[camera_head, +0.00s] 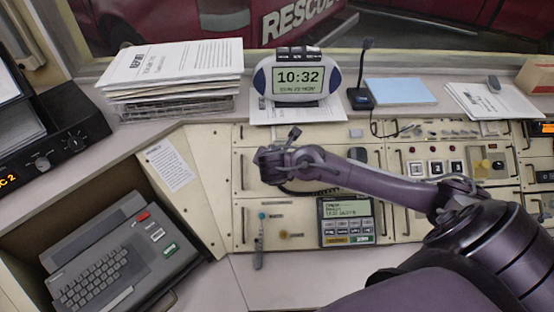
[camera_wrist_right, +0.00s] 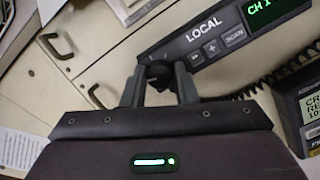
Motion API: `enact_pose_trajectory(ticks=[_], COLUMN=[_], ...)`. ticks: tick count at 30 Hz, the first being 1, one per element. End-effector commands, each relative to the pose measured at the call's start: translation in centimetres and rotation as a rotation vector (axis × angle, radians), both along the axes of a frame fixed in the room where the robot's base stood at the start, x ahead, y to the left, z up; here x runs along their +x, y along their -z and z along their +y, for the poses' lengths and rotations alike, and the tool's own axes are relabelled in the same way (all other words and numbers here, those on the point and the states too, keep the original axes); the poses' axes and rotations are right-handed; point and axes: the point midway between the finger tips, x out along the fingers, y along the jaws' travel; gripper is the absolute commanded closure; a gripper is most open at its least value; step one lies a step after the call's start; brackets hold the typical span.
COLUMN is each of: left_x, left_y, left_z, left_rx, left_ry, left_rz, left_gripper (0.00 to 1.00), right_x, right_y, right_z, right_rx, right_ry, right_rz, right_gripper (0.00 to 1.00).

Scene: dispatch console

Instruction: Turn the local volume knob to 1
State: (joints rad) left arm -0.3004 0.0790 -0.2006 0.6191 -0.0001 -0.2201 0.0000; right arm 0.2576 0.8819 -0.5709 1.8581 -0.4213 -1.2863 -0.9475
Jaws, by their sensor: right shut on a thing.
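The local volume knob (camera_wrist_right: 158,74) is a small black knob at the lower left end of the dark LOCAL unit (camera_wrist_right: 178,48) in the right wrist view. My right gripper (camera_wrist_right: 159,86) has one finger on each side of the knob and is shut on it. The knob's pointer and scale cannot be read. In the head view my right gripper (camera_head: 275,165) is over the upper left part of the console, and the arm hides the knob and most of the unit. My left gripper is not in view.
Beside the LOCAL label are small buttons and a green display (camera_wrist_right: 268,10). A coiled cord (camera_wrist_right: 243,92) and a keypad screen unit (camera_head: 347,221) are close by. A clock (camera_head: 294,80), a desk microphone (camera_head: 361,95) and a paper stack (camera_head: 172,75) stand behind. A keyboard terminal (camera_head: 120,255) is at left.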

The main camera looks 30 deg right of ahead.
Motion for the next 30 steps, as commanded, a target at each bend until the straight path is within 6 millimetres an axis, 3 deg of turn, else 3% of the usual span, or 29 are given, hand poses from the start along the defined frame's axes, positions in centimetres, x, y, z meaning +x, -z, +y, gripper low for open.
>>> enact_pose_trajectory(ticks=[15,30], left_x=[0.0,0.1], left_y=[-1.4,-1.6], left_z=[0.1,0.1], left_rx=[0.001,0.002], left_ry=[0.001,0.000], left_rz=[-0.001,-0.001], left_gripper=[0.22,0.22], right_x=[0.0,0.0], right_y=[-0.1,0.0], right_z=[0.1,0.1], right_rx=[0.157,0.186], right_ry=[0.281,0.332], right_rz=[-0.095,-0.113], right_gripper=[0.96,0.96])
